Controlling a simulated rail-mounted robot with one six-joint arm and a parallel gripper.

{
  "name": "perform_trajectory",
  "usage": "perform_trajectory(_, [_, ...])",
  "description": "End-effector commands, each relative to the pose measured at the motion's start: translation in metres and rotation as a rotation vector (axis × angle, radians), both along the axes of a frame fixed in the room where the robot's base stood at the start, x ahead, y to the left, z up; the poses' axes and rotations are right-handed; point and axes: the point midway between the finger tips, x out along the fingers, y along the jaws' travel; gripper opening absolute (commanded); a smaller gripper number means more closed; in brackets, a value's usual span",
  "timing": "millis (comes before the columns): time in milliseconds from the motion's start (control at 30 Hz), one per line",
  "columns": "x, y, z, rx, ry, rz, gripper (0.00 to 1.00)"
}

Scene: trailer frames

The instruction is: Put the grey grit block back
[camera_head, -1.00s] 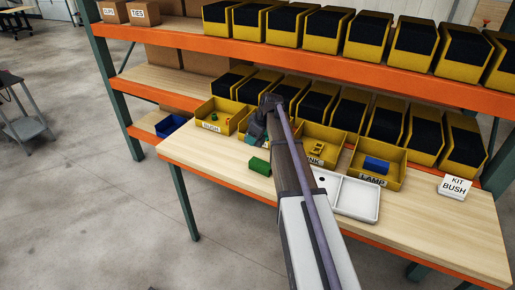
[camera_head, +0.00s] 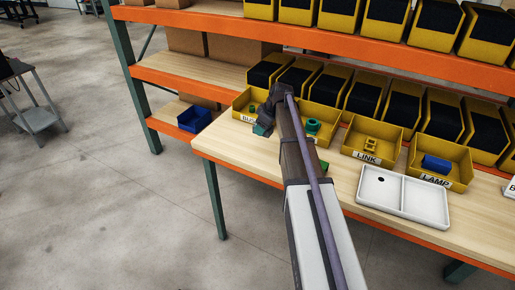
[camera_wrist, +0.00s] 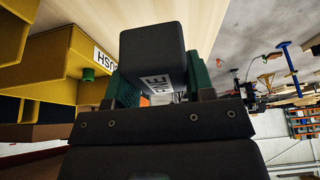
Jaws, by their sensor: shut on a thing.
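My gripper (camera_wrist: 160,78) is shut on a dark grey block (camera_wrist: 152,50) with a white, partly hidden label; I take it for the grit block. The green fingers lie on both sides of it in the wrist view. In the head view, my gripper (camera_head: 263,128) is above the left end of the table, in front of the BUSH bin, and my arm hides most of the block. The yellow BUSH bin (camera_wrist: 55,62) is beside the block in the wrist view, with a green piece at its label. The bin also shows in the head view (camera_head: 238,106).
Right of my arm are a yellow bin with a green part (camera_head: 313,127), the LINK bin (camera_head: 353,150) and the LAMP bin (camera_head: 455,172). A white two-part tray (camera_head: 425,204) lies in front. A green block (camera_head: 323,167) is mostly behind my arm. A blue bin (camera_head: 195,119) sits left.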

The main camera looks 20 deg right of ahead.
Motion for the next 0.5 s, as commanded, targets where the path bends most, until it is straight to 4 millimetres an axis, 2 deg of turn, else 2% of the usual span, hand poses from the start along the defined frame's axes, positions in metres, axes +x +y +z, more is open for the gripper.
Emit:
perform_trajectory(33, [0.0, 0.0, -0.027, 0.0, 0.0, 0.0, 0.3])
perform_trajectory(100, [0.001, 0.0, -0.044, 0.0, 0.0, 0.0, 0.3])
perform_trajectory(167, [0.001, 0.0, -0.05, 0.0, 0.0, 0.0, 0.3])
perform_trajectory(300, [0.0, 0.001, -0.049, 0.0, 0.0, 0.0, 0.3])
perform_trajectory(500, [0.001, 0.001, -0.087, 0.0, 0.0, 0.0, 0.3])
